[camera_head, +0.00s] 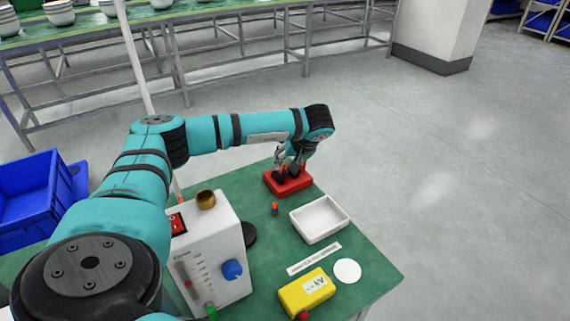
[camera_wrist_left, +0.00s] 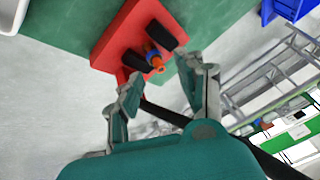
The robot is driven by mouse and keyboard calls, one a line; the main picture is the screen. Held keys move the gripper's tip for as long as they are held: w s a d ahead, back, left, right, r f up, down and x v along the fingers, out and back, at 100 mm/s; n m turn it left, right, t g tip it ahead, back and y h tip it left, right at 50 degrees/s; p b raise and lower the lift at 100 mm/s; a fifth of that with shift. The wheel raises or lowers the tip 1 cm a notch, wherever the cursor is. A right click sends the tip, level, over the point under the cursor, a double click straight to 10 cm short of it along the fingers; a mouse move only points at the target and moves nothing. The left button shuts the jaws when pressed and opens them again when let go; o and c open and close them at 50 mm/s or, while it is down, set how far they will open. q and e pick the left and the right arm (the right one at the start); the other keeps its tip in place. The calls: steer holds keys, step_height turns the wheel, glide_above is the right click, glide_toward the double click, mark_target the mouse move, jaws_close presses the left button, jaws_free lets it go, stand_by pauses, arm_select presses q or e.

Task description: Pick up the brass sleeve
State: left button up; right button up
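A brass-coloured round sleeve (camera_head: 205,199) stands on top of the white instrument box (camera_head: 218,250), well to the left of my left gripper. My left gripper (camera_head: 284,166) is over the red fixture (camera_head: 289,182) at the table's far end. In the left wrist view its two fingers (camera_wrist_left: 163,84) are spread apart, with nothing between them. There, the red fixture (camera_wrist_left: 112,50) carries black blocks and a blue-and-orange part (camera_wrist_left: 155,60) just beyond the fingertips. The sleeve does not show in the left wrist view. My right gripper is not in view.
The green table (camera_head: 330,265) also holds a white tray (camera_head: 320,219), a small coloured part (camera_head: 274,209), a ruler-like strip (camera_head: 314,259), a white disc (camera_head: 347,271) and a yellow meter (camera_head: 306,292). A blue crate (camera_head: 30,205) is at left.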

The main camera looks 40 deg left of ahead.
mark_target(285, 170)
arm_select(q)
steer(key=shift+x, duration=1.35)
jaws_close()
steer(key=shift+r, duration=0.1)
